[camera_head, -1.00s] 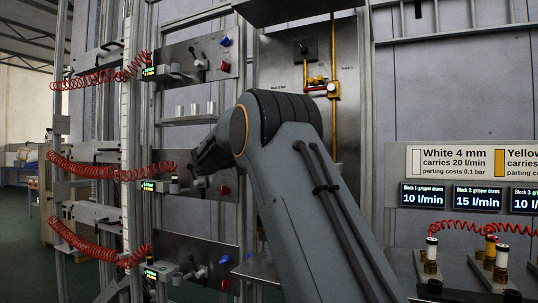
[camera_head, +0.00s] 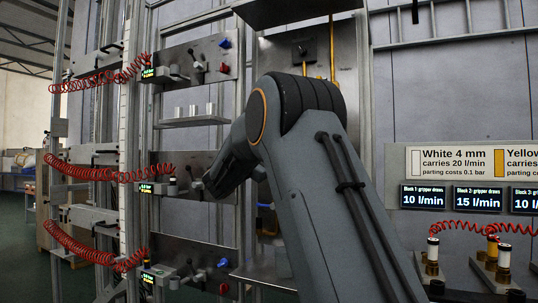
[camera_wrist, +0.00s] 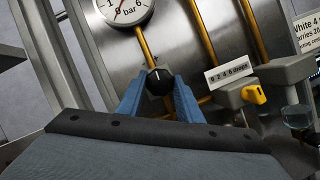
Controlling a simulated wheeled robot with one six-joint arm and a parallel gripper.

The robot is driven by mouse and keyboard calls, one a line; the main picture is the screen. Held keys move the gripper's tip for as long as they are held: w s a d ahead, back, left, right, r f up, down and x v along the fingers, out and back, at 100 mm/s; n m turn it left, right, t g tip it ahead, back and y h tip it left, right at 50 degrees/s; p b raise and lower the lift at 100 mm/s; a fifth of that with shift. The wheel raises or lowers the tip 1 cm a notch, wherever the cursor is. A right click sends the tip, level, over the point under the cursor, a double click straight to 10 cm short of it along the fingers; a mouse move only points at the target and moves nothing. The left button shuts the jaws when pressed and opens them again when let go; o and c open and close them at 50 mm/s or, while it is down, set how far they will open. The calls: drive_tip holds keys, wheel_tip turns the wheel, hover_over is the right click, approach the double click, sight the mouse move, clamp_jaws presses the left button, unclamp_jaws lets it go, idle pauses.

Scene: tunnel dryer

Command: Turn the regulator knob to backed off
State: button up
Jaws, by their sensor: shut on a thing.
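The regulator knob (camera_wrist: 160,77) is a small black round knob with a white mark near its top edge in the wrist view. It sits below a round pressure gauge (camera_wrist: 124,8) marked in bar. My gripper (camera_wrist: 159,90) has two blue fingers, one on each side of the knob, and is shut on it. The knob's lower side is partly hidden by my gripper. In the head view my arm covers the area in front of the panel, and I cannot make out the knob or the fingertips there.
Yellow pipes (camera_wrist: 201,30) run up the steel panel beside the knob. A yellow lever (camera_wrist: 254,95) on a grey fitting and a small scale label (camera_wrist: 228,71) are to the right. In the head view, red coiled hoses (camera_head: 95,172) hang at the left.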

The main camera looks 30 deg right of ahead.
drive_tip(key=shift+f+n+t, duration=0.1)
drive_tip(key=shift+n+t, duration=0.3)
drive_tip(key=shift+n, duration=0.2)
drive_tip(key=o, duration=1)
drive_tip(key=shift+o, duration=0.2)
drive_tip(key=b+v, duration=0.1)
drive_tip(key=v, duration=0.6)
drive_tip(key=shift+s+a, duration=0.25)
drive_tip(key=shift+a, duration=0.05)
drive_tip(key=shift+f, duration=0.1)
